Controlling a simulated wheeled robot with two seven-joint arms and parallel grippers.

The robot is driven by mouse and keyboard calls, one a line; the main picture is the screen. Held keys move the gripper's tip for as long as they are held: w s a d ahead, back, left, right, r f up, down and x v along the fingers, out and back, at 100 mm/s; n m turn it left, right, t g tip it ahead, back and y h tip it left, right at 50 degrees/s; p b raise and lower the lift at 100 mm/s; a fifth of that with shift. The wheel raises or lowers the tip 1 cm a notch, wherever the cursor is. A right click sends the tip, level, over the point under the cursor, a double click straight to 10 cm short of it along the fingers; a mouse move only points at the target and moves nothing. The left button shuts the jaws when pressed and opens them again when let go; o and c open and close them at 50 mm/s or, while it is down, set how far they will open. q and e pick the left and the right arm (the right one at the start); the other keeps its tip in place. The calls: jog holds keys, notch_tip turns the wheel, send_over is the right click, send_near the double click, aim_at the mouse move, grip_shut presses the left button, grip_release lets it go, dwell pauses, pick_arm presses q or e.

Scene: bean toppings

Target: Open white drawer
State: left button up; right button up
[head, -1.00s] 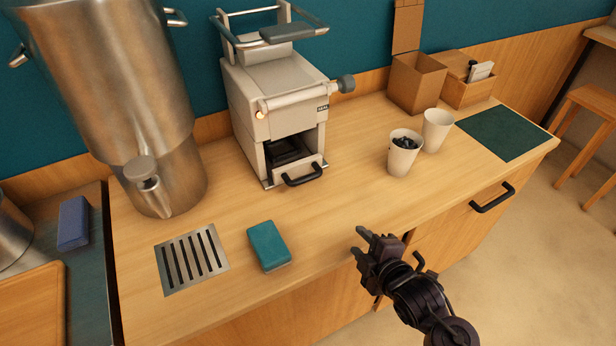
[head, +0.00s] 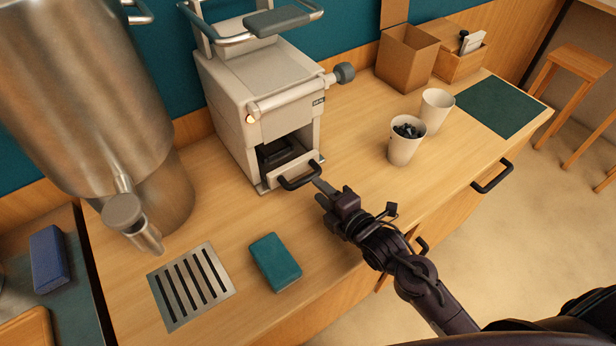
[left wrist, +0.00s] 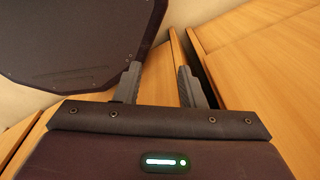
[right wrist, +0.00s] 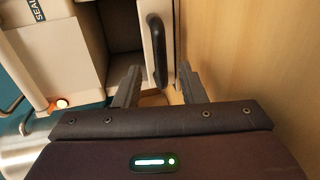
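The white drawer (head: 294,170) sits at the bottom front of the cream sealing machine (head: 262,100), with a black handle (head: 300,176). The drawer front also shows in the right wrist view (right wrist: 146,48), with its black handle (right wrist: 157,48) just ahead of and between the open fingers. My right gripper (head: 322,190) is close to the handle's right end in the head view. In the right wrist view my right gripper (right wrist: 157,84) is open, and I cannot tell whether it touches the handle. My left gripper (left wrist: 159,84) is open and empty beside wooden panels; it is out of the head view.
Two white cups stand on the counter right of the machine; the near cup (head: 405,140) holds dark pieces. A teal sponge (head: 275,262) and a metal drain grate (head: 190,285) lie in front. A large metal urn (head: 95,100) stands at left.

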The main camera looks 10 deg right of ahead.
aim_at(309, 181)
jog(key=x, duration=0.4)
jog(key=shift+p, duration=0.3)
jog(key=shift+w+a, duration=0.1)
jog(key=shift+w, duration=0.25)
jog(key=shift+w+a+f, duration=0.1)
jog(key=c, duration=0.7)
pick_arm(q)
jog(key=shift+w+d+r, duration=0.15)
jog(key=shift+w+r, duration=0.2)
jog(key=shift+r, duration=0.15)
pick_arm(e)
grip_shut()
